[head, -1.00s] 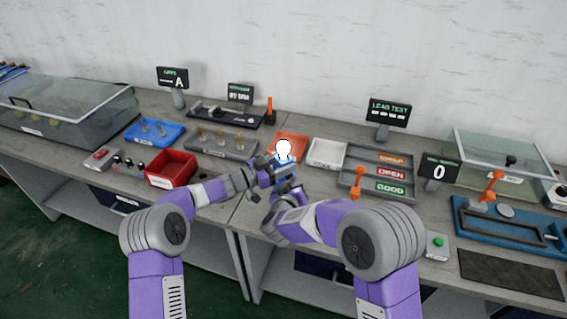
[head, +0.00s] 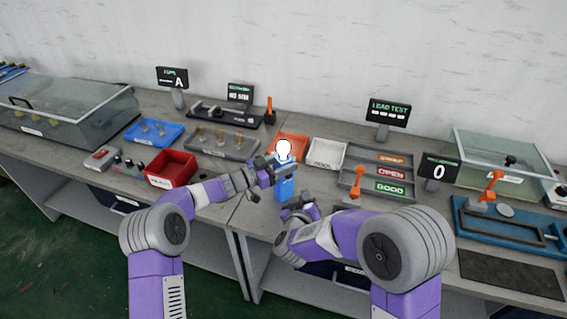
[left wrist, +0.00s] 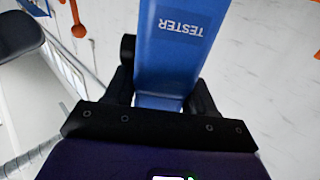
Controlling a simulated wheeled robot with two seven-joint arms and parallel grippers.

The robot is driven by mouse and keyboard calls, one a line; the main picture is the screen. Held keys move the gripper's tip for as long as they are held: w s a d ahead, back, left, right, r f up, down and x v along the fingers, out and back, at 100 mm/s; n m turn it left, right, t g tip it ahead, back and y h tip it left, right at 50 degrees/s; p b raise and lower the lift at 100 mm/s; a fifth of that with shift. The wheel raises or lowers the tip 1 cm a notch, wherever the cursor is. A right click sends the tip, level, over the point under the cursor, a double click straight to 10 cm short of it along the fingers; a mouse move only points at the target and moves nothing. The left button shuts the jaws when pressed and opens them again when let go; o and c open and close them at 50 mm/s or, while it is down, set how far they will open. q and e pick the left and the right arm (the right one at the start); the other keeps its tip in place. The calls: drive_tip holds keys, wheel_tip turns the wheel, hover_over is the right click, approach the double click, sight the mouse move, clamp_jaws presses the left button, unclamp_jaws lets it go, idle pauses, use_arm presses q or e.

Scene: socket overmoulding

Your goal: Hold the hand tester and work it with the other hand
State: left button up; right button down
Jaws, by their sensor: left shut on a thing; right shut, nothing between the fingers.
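The hand tester (head: 285,189) is a blue, upright body with a white rounded shape at its top. My left gripper (head: 271,175) is shut on it and holds it above the front part of the bench. In the left wrist view the blue tester (left wrist: 181,60), with its "TESTER" label, sits between my left gripper's dark fingers (left wrist: 163,98). My right gripper (head: 295,208) is shut and empty. It is just below and to the right of the tester, apart from it as far as I can see. The tester's lower end is partly hard to make out.
Behind the tester are an orange tray (head: 294,142) and a white tray (head: 327,153). A grey sorting tray (head: 352,178) with labelled lanes lies to the right, a red bin (head: 171,169) to the left. The LEAD TEST display (head: 389,113) stands at the back.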

use_arm(q)
drive_tip(key=o, duration=1.3)
drive_tip(key=shift+o, duration=0.2)
